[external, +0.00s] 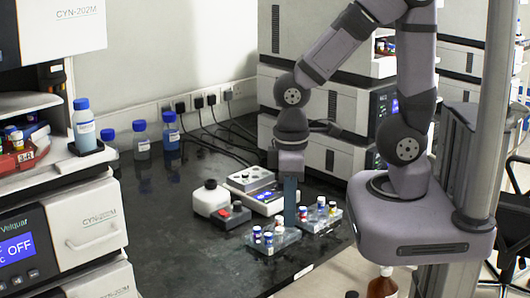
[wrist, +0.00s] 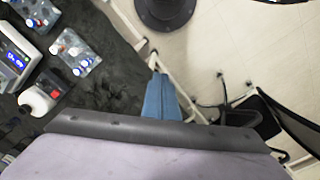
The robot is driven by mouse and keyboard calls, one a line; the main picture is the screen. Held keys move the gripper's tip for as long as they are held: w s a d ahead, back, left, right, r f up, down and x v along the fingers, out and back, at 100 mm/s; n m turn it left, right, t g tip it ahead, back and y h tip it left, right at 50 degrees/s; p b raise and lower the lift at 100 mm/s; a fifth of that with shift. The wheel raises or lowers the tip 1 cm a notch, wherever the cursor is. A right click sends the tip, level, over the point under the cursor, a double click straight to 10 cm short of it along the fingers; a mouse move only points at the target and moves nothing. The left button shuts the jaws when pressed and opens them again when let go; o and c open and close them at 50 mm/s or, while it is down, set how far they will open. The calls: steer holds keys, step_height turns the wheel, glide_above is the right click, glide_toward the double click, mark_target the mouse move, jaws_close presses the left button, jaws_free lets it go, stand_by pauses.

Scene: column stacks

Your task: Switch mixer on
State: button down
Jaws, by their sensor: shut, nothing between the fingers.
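The mixer is a small white unit (external: 209,198) with a black top, on the dark bench. A grey section with a red switch (external: 236,206) sits at its right. In the wrist view the mixer (wrist: 38,101) is at the left, with its red switch (wrist: 55,93) facing the racks. I cannot tell the switch's position. My gripper (external: 290,222) points down with its blue fingers shut and empty, right of the mixer and apart from it, between two vial racks. In the wrist view the blue fingers (wrist: 158,75) are together over the bench edge.
Two clear vial racks (external: 271,240) (external: 320,218) stand close to my fingers. A white device with a lit display (external: 266,197) sits behind them. Blue-capped bottles (external: 141,140) stand at the back left. Bare black bench lies left of the mixer.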

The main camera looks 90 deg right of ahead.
steer(key=s+d+f+m+g+b, duration=0.1)
steer(key=s+d+f+m+b, duration=0.1)
steer(key=d+f+m+b, duration=0.4)
steer(key=w+d+f+m+b, duration=0.1)
steer(key=w+d+f, duration=0.1)
steer(key=d, duration=0.4)
steer(key=w+d+f+b, duration=0.1)
steer(key=w+d+f, duration=0.2)
steer(key=d, duration=0.3)
steer(key=w+d+r+m+t+h, duration=0.1)
steer(key=w+d+r, duration=0.3)
steer(key=w+d, duration=0.2)
steer(key=w+d+r+t+h, duration=0.1)
steer(key=w+d+r, duration=0.3)
steer(key=d, duration=0.5)
steer(key=shift+w+r+m+t, duration=0.4)
steer(key=shift+w+t, duration=0.3)
steer(key=shift+w, duration=0.25)
steer(key=p, duration=0.3)
glide_above(221, 211)
steer(key=f, duration=0.8)
steer(key=s+f, duration=0.1)
steer(key=f, duration=0.3)
steer(key=shift+a, duration=0.25)
steer(key=shift+x, duration=0.8)
steer(key=shift+a, duration=0.15)
